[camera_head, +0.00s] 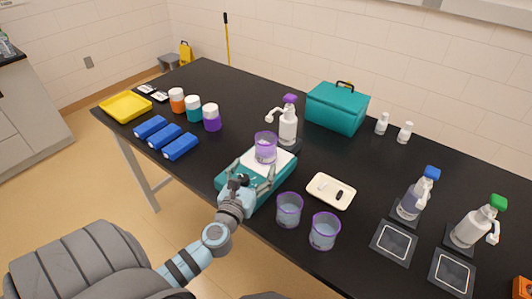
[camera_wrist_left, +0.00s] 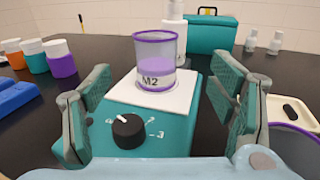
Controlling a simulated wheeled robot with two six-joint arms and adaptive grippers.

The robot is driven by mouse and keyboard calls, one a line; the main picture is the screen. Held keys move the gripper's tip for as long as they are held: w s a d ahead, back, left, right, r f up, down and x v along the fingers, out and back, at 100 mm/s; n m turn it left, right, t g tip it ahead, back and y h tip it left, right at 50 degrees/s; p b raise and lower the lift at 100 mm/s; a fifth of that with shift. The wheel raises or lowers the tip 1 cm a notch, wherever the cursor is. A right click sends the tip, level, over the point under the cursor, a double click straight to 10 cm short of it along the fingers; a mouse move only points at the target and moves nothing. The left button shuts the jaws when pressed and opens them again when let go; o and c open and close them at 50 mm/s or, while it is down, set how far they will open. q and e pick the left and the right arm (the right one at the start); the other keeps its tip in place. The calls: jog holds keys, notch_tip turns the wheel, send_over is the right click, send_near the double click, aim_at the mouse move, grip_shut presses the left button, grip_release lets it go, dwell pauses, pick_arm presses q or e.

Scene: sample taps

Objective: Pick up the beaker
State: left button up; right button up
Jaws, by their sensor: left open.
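A clear beaker (camera_head: 265,148) with a purple rim and purple liquid stands upright on the white top of a teal hot plate stirrer (camera_head: 226,187). In the left wrist view the beaker (camera_wrist_left: 155,62) carries the label "M2", and the stirrer's black knob (camera_wrist_left: 129,131) faces me. My left gripper (camera_head: 252,172) is open at the stirrer's near side. Its two fingers flank the view in the left wrist picture, with the beaker ahead between them, apart from both. My right gripper is not in view.
Two more purple-rimmed beakers (camera_head: 289,209) (camera_head: 324,231) stand right of the stirrer, near the table edge. A white wash bottle (camera_head: 288,125) with a purple cap is just behind the beaker. A cream tray (camera_head: 331,191) lies to the right; blue blocks (camera_head: 165,137) lie left.

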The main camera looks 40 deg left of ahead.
aim_at(269, 135)
pick_arm(q)
jog(key=x, duration=0.9)
jog(key=b+x, duration=0.1)
jog(key=x, duration=0.3)
jog(key=shift+a+f, duration=0.1)
jog(key=shift+a, duration=0.25)
jog(key=c, duration=1.3)
jog(key=shift+c, duration=0.2)
